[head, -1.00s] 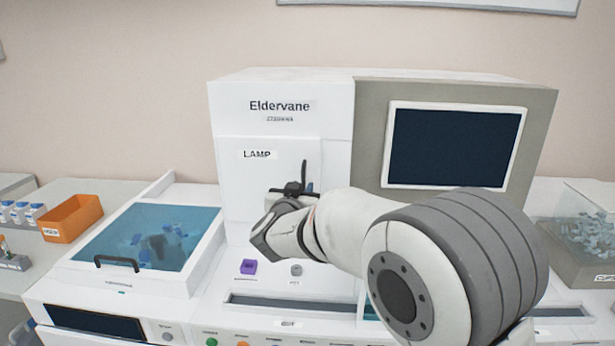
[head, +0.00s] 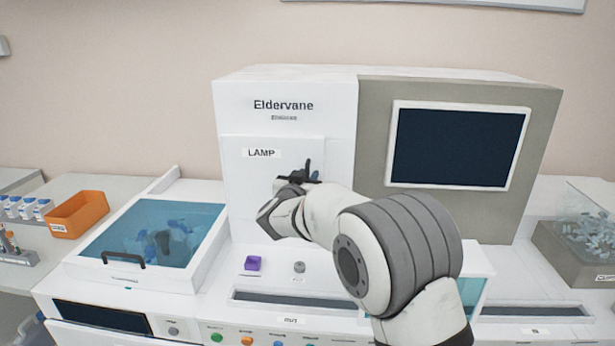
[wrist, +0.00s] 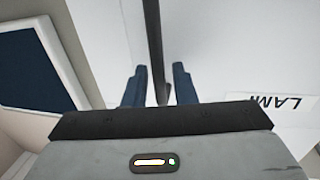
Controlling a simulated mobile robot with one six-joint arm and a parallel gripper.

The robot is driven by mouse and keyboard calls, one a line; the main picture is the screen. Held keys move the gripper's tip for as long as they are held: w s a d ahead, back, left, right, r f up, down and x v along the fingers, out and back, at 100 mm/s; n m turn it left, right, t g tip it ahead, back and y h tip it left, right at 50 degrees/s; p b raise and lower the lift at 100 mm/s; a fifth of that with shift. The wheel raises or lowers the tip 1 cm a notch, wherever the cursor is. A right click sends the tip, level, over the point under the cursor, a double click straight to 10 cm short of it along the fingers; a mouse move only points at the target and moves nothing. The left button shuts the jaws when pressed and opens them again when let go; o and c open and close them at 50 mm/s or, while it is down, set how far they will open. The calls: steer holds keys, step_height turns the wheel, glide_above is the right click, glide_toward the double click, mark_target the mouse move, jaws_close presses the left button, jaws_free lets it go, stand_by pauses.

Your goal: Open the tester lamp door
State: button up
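The lamp door (head: 245,185) is a white panel marked LAMP on the front of the Eldervane tester. It looks closed, flush with the housing. My gripper (head: 300,176) is at the door's right side, with my arm reaching in from the lower right. In the wrist view, my gripper (wrist: 160,72) has two dark blue fingers apart, with the dark upright door handle (wrist: 153,35) running between them. A gap shows beside the handle, so the fingers do not look clamped on it. The LAMP label (wrist: 285,103) appears upside down there.
A dark screen (head: 458,146) is right of the door. A blue-lidded bath (head: 110,232) and an orange bin (head: 77,214) stand left.

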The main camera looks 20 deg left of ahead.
jaws_close()
steer(key=shift+d, duration=0.1)
stand_by(0.4)
